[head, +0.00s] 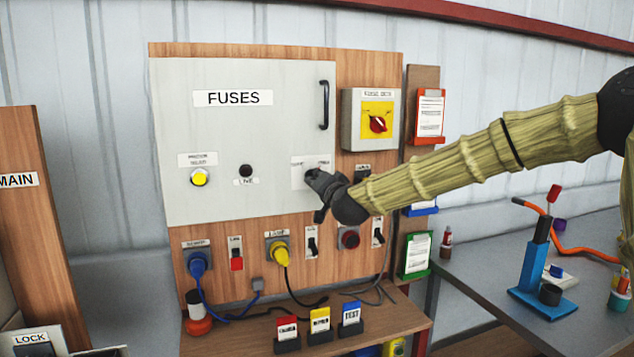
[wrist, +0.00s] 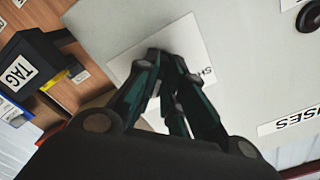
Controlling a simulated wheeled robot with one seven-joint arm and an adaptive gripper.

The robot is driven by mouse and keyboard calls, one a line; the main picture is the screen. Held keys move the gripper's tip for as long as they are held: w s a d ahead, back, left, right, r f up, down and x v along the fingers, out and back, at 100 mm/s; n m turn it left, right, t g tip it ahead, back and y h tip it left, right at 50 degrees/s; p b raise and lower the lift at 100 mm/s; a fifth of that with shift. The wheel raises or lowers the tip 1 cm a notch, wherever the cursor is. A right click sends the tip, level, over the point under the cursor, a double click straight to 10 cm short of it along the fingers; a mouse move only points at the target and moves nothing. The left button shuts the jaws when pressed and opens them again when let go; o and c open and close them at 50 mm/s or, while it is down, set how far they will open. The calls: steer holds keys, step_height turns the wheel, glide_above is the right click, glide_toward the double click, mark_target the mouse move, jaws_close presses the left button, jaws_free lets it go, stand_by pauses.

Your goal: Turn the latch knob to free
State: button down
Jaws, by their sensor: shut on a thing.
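My gripper (head: 318,180) reaches in from the right to a white label plate (head: 299,181) at the lower right of the grey FUSES panel (head: 230,140). Its fingers are shut at the plate and cover the small part they grip, which I take to be the latch knob. In the wrist view my gripper (wrist: 165,65) has its fingertips close together over the white label plate (wrist: 195,50), and the knob is hidden between them. The knob's turned position cannot be seen.
A black handle (head: 324,105) stands on the panel's upper right. A box with a red rotary switch (head: 378,124) is right of the panel, above my arm. Plugs and switches line the board below, including a yellow plug (head: 281,254). A bench (head: 470,265) stands at right.

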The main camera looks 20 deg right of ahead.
steer(key=c, duration=1.5)
jaws_free()
steer(key=shift+d, duration=0.1)
steer(key=s, duration=1.2)
steer(key=shift+d, duration=0.2)
